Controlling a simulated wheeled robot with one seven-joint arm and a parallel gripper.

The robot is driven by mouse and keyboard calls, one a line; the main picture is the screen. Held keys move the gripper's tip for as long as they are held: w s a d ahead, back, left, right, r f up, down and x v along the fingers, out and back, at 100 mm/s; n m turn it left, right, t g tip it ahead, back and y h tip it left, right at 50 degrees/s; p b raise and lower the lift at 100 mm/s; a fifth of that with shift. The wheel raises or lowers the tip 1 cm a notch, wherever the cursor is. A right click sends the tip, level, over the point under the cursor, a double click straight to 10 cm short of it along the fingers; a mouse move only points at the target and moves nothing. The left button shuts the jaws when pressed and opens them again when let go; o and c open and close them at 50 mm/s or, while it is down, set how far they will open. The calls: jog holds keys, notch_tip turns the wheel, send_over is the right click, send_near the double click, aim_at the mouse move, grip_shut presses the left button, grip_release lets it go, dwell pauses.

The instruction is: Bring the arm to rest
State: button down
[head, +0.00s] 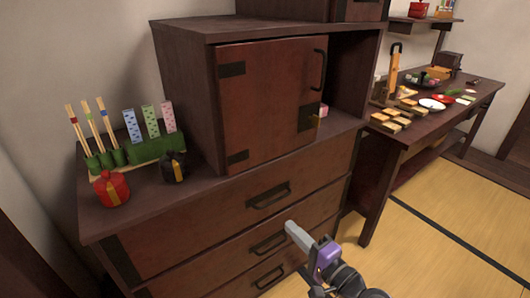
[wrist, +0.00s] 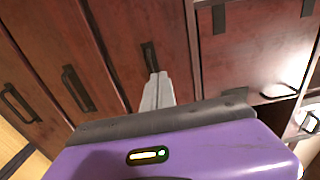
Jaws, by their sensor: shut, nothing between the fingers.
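My gripper (head: 292,229) is in front of the dark wooden chest's drawers (head: 235,222), at the lower middle of the head view. Its grey fingers are together with nothing between them. In the wrist view the shut fingers (wrist: 157,78) point toward the drawer fronts, over one black drawer handle. I cannot tell how far the fingertips are from the wood. My purple gripper housing fills the bottom of the wrist view.
The cabinet door (head: 270,100) stands on the chest top beside an open compartment. A red pouch (head: 111,189), a black pouch (head: 174,167) and a green holder (head: 157,149) sit at left. A table (head: 400,145) with food stands at right. Tatami floor (head: 430,245) is clear.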

jog(key=d+r+n+t+h, duration=0.1)
jog(key=d+t+h, duration=0.15)
jog(key=d, duration=0.25)
jog(key=s+d+f+n+h, duration=0.1)
jog(key=s+d+h, duration=0.15)
jog(key=s, duration=0.45)
jog(key=s+d+f+n+h, duration=0.1)
jog(key=s+d+n+h, duration=0.1)
jog(key=s+h, duration=0.35)
jog(key=s+a+r+n+g+y, duration=0.2)
jog(key=s+n, duration=0.6)
jog(key=s, duration=2.4)
notch_tip(320, 180, up, 19)
jog(key=w+d+g+p, duration=0.1)
jog(key=p, duration=1.6)
